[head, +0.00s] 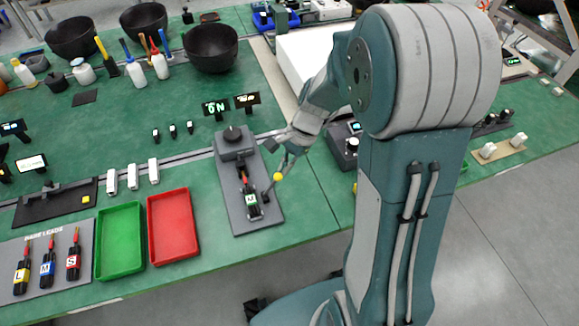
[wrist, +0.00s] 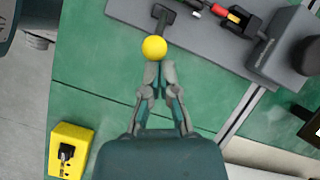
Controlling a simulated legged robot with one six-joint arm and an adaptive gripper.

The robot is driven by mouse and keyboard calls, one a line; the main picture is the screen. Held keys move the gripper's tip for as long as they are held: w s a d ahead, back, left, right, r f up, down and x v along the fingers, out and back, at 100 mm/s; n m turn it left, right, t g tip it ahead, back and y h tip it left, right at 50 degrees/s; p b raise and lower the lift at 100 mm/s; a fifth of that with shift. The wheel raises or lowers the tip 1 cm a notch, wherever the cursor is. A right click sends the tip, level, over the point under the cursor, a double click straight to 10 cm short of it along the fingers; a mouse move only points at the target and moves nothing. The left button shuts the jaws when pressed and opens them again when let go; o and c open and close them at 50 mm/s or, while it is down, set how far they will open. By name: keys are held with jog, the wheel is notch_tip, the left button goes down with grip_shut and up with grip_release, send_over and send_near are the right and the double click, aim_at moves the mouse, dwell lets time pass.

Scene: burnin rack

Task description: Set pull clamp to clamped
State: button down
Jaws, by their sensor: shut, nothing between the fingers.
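The pull clamp has a yellow ball knob (head: 278,177), which shows large in the wrist view (wrist: 154,48). Its dark base (wrist: 163,14) sits at the edge of a grey fixture plate (head: 258,219). My gripper (wrist: 160,70) is shut and empty, its fingertips right at the near side of the ball in the picture; I cannot tell whether they touch it. In the head view my gripper (head: 284,164) is just above the knob. A black lead marked M (head: 251,204) lies on the plate, with its red part toward the grey box (head: 236,143).
A red tray (head: 170,226) and a green tray (head: 120,241) stand left of the fixture. A board of labelled leads (head: 28,244) is at the far left. A small display (head: 215,110) stands behind the fixture. A yellow box (wrist: 72,150) shows in the wrist view.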

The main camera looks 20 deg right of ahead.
jog(key=a+h, duration=0.3)
jog(key=h, duration=0.1)
jog(key=a+h, duration=0.7)
jog(key=h, duration=0.1)
jog(key=shift+a+r+m+h, duration=0.3)
jog(key=shift+a+r+h, duration=0.05)
jog(key=shift+r+h, duration=0.05)
jog(key=a+f+h, duration=0.1)
jog(key=h, duration=0.1)
jog(key=a+f+h, duration=0.1)
jog(key=a+h, duration=0.1)
jog(key=shift+f+h, duration=0.2)
jog(key=shift+h, duration=0.1)
jog(key=shift+d+r, duration=0.1)
jog(key=shift+r, duration=0.05)
jog(key=shift+r, duration=0.7)
